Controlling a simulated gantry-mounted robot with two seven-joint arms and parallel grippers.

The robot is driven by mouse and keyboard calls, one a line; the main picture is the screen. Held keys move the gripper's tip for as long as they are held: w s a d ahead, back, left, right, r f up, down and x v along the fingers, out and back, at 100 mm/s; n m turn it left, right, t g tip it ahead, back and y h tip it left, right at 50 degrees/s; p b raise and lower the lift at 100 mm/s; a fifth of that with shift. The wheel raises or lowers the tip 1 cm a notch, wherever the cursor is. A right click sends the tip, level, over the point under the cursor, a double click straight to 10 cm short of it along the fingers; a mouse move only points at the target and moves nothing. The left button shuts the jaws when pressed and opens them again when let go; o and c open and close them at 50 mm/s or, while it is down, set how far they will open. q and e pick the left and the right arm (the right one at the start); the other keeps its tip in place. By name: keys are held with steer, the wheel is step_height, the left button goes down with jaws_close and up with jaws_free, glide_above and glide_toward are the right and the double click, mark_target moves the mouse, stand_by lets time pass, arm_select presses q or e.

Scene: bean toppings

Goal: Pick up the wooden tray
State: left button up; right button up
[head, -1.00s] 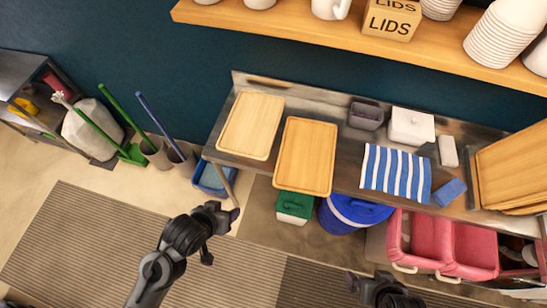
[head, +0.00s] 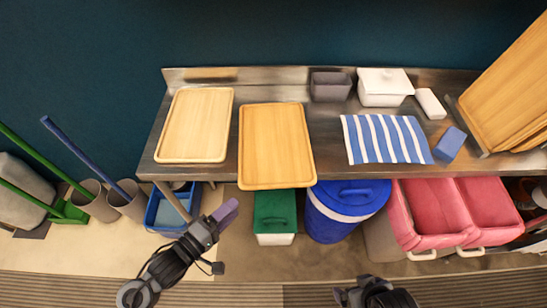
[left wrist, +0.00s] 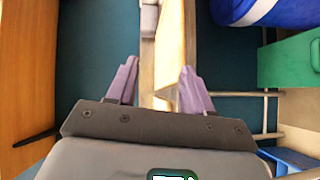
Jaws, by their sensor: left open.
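Two wooden trays lie flat on the metal counter in the head view: a paler one (head: 196,125) at left and a warmer-toned one (head: 277,146) right of it, whose near end reaches past the counter's front edge. My left gripper (head: 221,241) is open and empty, in front of the counter, below and left of the warmer tray and apart from it. In the left wrist view its two purple fingers (left wrist: 157,90) stand apart, with a pale wooden edge in line between them; I cannot tell which tray it is. My right gripper (head: 368,294) is partly cut off at the bottom edge.
The counter (head: 326,135) also holds a striped cloth (head: 386,139), a blue block (head: 450,144), a white lidded box (head: 385,87), a grey container (head: 331,86) and leaning boards (head: 510,90). Below stand blue (head: 345,208), green (head: 274,214) and pink bins (head: 430,215).

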arm_select(q)
steer(key=h+b, duration=0.2)
steer(key=b, duration=0.3)
glide_toward(264, 189)
steer(key=v, duration=0.2)
steer(key=b+x, duration=0.2)
steer(key=x, duration=0.3)
steer(key=shift+w+d, duration=0.1)
steer(key=shift+w, duration=0.35)
steer(key=shift+w+d+b, duration=0.2)
steer(key=shift+d+b, duration=0.15)
steer(key=b+x, duration=0.1)
steer(key=x, duration=0.2)
steer(key=shift+d, duration=0.25)
steer(key=shift+w+d+r+b, duration=0.1)
steer(key=shift+w+d+b, duration=0.25)
steer(key=shift+w+d, duration=0.05)
arm_select(e)
step_height(264, 189, down, 12)
steer(key=shift+r, duration=0.25)
